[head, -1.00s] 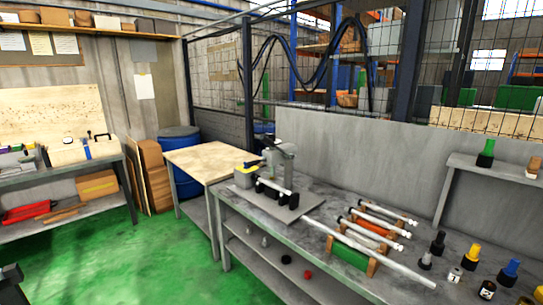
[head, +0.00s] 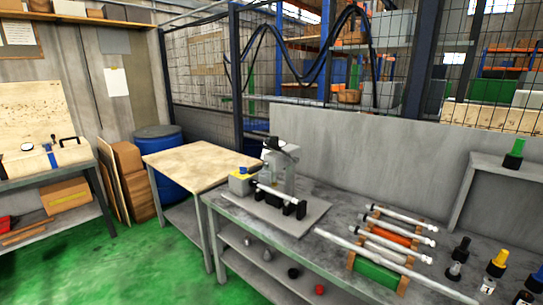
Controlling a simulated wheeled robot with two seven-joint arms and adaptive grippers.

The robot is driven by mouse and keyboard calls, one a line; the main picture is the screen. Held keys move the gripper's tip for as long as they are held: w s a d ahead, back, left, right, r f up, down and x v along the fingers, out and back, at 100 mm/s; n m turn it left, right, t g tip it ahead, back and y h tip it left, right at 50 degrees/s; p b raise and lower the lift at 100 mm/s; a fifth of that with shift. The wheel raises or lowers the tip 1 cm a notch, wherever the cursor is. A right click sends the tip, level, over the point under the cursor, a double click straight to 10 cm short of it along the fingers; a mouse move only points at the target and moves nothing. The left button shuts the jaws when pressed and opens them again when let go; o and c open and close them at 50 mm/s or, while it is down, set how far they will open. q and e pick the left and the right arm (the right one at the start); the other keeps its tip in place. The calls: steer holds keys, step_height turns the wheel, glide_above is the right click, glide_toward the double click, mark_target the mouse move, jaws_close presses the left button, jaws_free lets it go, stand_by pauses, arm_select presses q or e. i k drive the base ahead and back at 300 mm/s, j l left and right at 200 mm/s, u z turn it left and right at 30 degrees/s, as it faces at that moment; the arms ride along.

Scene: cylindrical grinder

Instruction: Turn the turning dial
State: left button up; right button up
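The cylindrical grinder (head: 288,168) stands on a flat grey base plate (head: 310,215) at the left part of the grey metal workbench (head: 225,205). It has a grey upright body, a yellow-and-grey block (head: 240,183) on its left, and a pale rod (head: 275,194) held across dark supports. The turning dial cannot be made out clearly on the machine at this distance. Neither of my grippers is in view.
Several rods lie on wooden racks (head: 405,284) to the right, with bottles (head: 494,265) beyond. A wood-topped table (head: 195,160) adjoins the bench's left end. A blue barrel (head: 160,185) stands behind it. Green floor (head: 140,265) is clear in front.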

mark_target(243, 171)
steer(key=i+j+z, duration=0.1)
steer(key=j, duration=0.25)
steer(key=i+j+z, duration=0.1)
steer(key=i+j, duration=0.2)
steer(key=i+j+z, duration=0.15)
steer(key=j, duration=0.25)
steer(key=i+j+z, duration=0.1)
steer(key=j, duration=0.3)
steer(key=i+j+z, duration=0.1)
steer(key=j, duration=0.3)
steer(key=i+j+z, duration=0.1)
steer(key=i+j, duration=0.15)
steer(key=j, duration=0.15)
steer(key=i+j+z, duration=0.1)
steer(key=j, duration=0.35)
steer(key=i+z, duration=0.15)
